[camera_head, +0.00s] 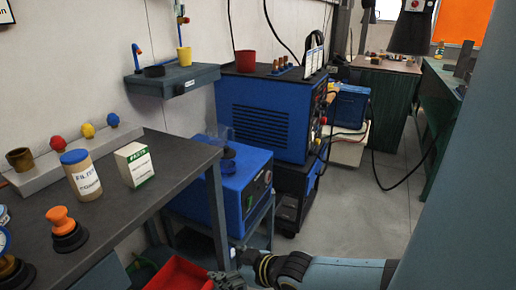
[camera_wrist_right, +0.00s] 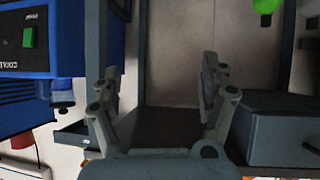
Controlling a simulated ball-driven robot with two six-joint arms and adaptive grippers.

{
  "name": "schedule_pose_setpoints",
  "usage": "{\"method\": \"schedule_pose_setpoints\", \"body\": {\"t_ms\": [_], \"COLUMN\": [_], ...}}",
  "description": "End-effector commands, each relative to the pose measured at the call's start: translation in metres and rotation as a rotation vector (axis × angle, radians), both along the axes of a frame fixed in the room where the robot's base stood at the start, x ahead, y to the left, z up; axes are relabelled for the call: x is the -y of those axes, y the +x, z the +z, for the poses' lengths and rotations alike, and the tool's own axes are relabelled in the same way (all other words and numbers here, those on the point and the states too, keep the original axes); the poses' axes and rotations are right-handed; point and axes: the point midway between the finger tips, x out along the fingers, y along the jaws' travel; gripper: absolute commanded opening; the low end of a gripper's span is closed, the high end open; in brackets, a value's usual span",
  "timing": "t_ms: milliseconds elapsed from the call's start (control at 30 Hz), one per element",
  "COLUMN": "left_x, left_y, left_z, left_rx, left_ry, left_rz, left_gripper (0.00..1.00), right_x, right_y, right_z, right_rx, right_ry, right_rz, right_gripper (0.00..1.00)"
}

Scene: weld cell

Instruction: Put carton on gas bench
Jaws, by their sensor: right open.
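No label shows which bench is the gas bench. My right gripper (camera_head: 228,272) is low in the head view, below and to the right of the carton and apart from it. In the right wrist view its two fingers (camera_wrist_right: 158,82) stand wide apart with nothing between them. The carton cannot be made out in that view. My left gripper is out of view.
A red bin (camera_head: 180,274) is beside my right gripper. Blue machines (camera_head: 265,118) stand behind. A small grey wall shelf (camera_head: 172,82) hangs above. Clear floor lies at the right.

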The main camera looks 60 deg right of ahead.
Motion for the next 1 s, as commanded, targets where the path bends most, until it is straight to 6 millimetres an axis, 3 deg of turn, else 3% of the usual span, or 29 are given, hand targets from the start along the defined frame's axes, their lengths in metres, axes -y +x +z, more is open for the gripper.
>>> {"method": "schedule_pose_setpoints", "body": {"t_ms": [33, 100, 200, 300, 400, 500, 567, 1000], "left_x": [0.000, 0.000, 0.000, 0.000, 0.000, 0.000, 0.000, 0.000], "left_y": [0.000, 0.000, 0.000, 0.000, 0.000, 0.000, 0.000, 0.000], "left_z": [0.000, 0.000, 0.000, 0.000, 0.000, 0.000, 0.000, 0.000], "left_rx": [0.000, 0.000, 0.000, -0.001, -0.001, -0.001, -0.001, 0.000], "left_ry": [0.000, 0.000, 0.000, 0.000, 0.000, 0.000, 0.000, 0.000], "left_rz": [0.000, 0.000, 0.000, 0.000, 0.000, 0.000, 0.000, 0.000], "left_gripper": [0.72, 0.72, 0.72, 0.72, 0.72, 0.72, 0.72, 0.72], "right_x": [-0.002, -0.007, -0.020, -0.035, -0.048, -0.055, -0.057, -0.057], "right_y": [-0.036, -0.093, -0.177, -0.251, -0.305, -0.334, -0.342, -0.344], "right_z": [-0.045, -0.100, -0.158, -0.192, -0.208, -0.215, -0.216, -0.216], "right_rx": [-0.121, -0.292, -0.516, -0.697, -0.822, -0.889, -0.908, -0.911], "right_ry": [-0.002, -0.010, -0.013, -0.012, -0.011, -0.010, -0.010, -0.010], "right_rz": [-0.017, -0.030, -0.034, -0.029, -0.019, -0.012, -0.010, -0.010], "right_gripper": [0.78, 0.78, 0.78, 0.78, 0.78, 0.78, 0.78, 0.78]}}
